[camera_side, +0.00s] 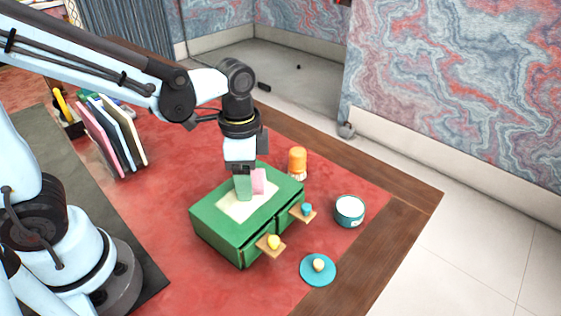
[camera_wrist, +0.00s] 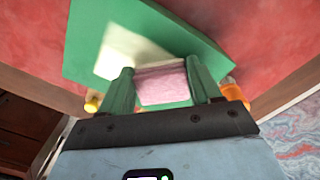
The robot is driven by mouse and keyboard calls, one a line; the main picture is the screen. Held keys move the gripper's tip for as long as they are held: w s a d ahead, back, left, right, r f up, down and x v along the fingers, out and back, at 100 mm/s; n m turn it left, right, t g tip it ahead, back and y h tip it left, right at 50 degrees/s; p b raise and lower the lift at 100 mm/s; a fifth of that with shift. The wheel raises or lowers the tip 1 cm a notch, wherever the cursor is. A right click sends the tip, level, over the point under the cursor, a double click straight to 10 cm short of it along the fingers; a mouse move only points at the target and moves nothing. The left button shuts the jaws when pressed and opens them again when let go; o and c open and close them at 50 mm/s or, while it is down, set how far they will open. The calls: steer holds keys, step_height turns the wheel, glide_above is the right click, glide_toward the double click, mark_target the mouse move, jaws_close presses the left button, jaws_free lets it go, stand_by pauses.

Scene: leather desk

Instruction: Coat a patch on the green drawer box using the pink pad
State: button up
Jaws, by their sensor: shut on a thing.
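The green drawer box (camera_side: 222,232) stands on the red leather desk, with a pale cream patch (camera_side: 236,212) on its top. Its top and the patch (camera_wrist: 113,45) also show in the wrist view. My gripper (camera_side: 251,190) is over the box top, pointing down, with green fingers shut on the pink pad (camera_side: 259,181). In the wrist view the pad (camera_wrist: 162,88) sits between the two fingers of my gripper (camera_wrist: 163,85). The pad is at or just above the patch; I cannot tell whether it touches.
Two small drawers at the box's front are partly out, with a yellow knob (camera_side: 274,241) and a blue knob (camera_side: 307,209). An orange-capped jar (camera_side: 297,162), a teal tub (camera_side: 349,212) and a blue saucer (camera_side: 309,275) stand nearby. Upright folders (camera_side: 108,140) stand at the left.

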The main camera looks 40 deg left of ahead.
steer(key=shift+s+d, duration=0.15)
steer(key=shift+s, duration=1.8)
steer(key=shift+s+d, duration=0.15)
steer(key=shift+s, duration=1.8)
step_height(320, 180, up, 8)
steer(key=shift+r, duration=0.15)
steer(key=w+d+r, duration=0.2)
steer(key=w+d, duration=0.5)
steer(key=w, duration=0.5)
steer(key=w+d+f, duration=0.7)
steer(key=w+d, duration=0.1)
steer(key=w, duration=0.4)
glide_above(340, 173)
step_height(340, 173, down, 6)
steer(key=shift+f, duration=2.25)
steer(key=shift+f, duration=0.15)
